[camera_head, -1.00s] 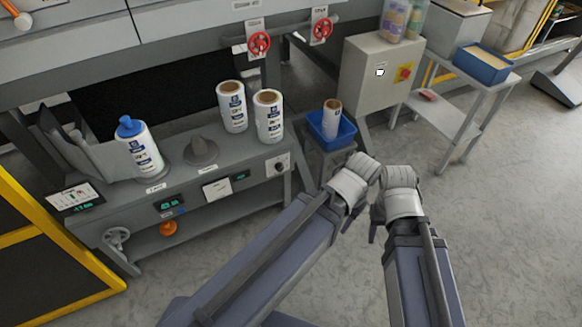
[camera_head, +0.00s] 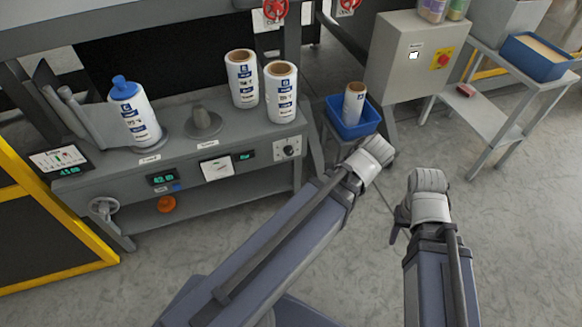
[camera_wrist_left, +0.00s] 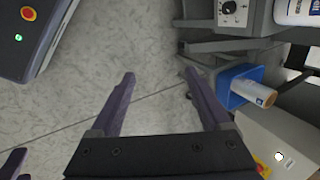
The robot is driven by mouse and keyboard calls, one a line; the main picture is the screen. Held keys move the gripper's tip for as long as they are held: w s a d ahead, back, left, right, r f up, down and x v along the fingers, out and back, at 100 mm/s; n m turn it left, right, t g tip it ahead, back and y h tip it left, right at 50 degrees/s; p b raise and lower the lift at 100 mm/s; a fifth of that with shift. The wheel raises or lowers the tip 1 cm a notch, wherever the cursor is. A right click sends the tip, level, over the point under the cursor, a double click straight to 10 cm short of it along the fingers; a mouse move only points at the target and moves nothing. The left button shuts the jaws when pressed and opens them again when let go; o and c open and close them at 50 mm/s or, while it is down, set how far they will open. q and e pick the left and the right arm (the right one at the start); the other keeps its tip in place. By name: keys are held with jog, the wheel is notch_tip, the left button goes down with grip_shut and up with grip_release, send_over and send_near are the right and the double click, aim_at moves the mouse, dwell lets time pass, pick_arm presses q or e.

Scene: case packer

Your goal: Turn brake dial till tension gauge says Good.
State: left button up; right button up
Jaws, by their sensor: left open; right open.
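A screen with green and red marks and green digits (camera_head: 60,160), apparently the tension gauge, stands at the bench's left end. Its wording is too small to read. A round black knob on a pale plate (camera_head: 289,149) sits at the right of the bench front and also shows in the left wrist view (camera_wrist_left: 230,8). A grey handwheel (camera_head: 103,207) and an orange knob (camera_head: 167,204) sit lower left. I cannot tell which is the brake dial. My left gripper (camera_wrist_left: 160,76) is open and empty over the floor. My right gripper (camera_head: 398,222) is open, pointing down, well right of the bench.
The bench (camera_head: 235,142) carries a blue-capped roll (camera_head: 133,115), a grey cone (camera_head: 203,122) and two white rolls (camera_head: 242,80). A blue bin (camera_head: 347,128) holding a roll stands at its right. A grey cabinet (camera_head: 405,60) and table (camera_head: 490,105) stand beyond. Floor in front is clear.

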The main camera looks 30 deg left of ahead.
pick_arm(q)
jog(key=w+a+f+m+t+y+b, duration=0.3)
jog(key=w+a+f+m+b, duration=0.5)
jog(key=a+f+b, duration=0.6)
jog(key=m+t+y+b, duration=0.35)
jog(key=m+b, duration=0.65)
jog(key=b, duration=0.6)
send_near(290, 153)
jog(key=shift+w+a, duration=0.3)
jog(key=shift+a, duration=0.05)
jog(key=b+x, duration=0.2)
jog(key=x, duration=0.5)
jog(key=shift+w+a+f+b, duration=0.2)
jog(key=shift+a+b, duration=0.1)
jog(key=shift+b, duration=0.1)
